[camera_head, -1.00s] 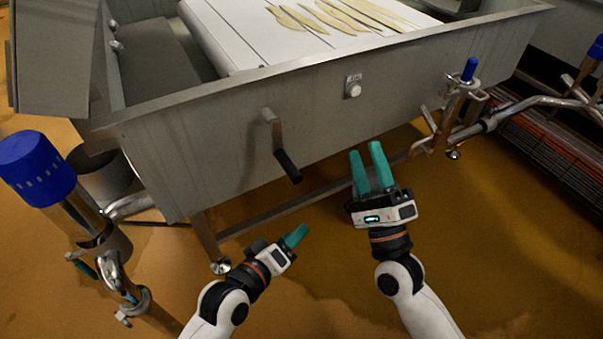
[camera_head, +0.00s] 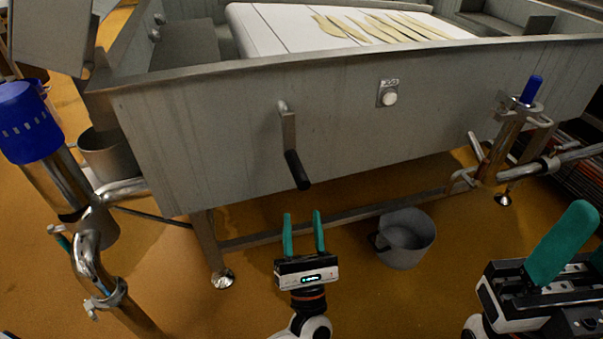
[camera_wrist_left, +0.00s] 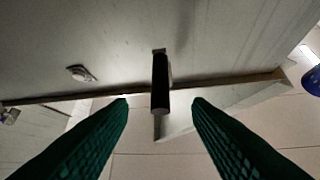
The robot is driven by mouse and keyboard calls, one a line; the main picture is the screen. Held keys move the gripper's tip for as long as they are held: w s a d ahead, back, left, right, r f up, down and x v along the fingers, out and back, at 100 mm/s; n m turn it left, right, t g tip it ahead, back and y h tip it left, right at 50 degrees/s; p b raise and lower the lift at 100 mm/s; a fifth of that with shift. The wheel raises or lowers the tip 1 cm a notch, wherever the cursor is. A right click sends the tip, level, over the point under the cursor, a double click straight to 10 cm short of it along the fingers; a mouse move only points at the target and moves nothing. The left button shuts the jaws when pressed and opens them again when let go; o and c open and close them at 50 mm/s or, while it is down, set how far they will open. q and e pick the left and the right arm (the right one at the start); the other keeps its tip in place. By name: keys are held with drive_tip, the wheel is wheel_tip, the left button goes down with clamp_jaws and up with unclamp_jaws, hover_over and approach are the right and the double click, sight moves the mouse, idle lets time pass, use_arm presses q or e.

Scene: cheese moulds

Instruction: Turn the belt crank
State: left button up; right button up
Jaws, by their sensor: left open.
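The belt crank (camera_head: 289,140) is a grey metal arm with a black grip on the front wall of the steel vat (camera_head: 230,130). The grip hangs down and slants slightly right. My left gripper (camera_head: 303,232) is open and empty, a little below the grip and apart from it. In the left wrist view the black grip (camera_wrist_left: 160,85) shows between and beyond the two green fingers (camera_wrist_left: 160,105). My right gripper (camera_head: 572,245) is at the lower right edge of the head view, partly cut off, with one green finger plain; its opening is unclear.
A round white button (camera_head: 389,97) sits on the vat wall right of the crank. A grey bucket (camera_head: 405,240) stands on the floor right of my left gripper. Pipes with blue caps stand at the left (camera_head: 28,120) and right (camera_head: 531,90). Pale strips lie on the white belt (camera_head: 270,30).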

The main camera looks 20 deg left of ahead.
sight(298, 172)
use_arm(q)
drive_tip(key=x, duration=1)
drive_tip(key=shift+w+a+r+b, duration=0.1)
drive_tip(key=shift+w+r+b, duration=0.1)
drive_tip(key=shift+b, duration=0.15)
drive_tip(key=shift+s, duration=0.1)
clamp_jaws()
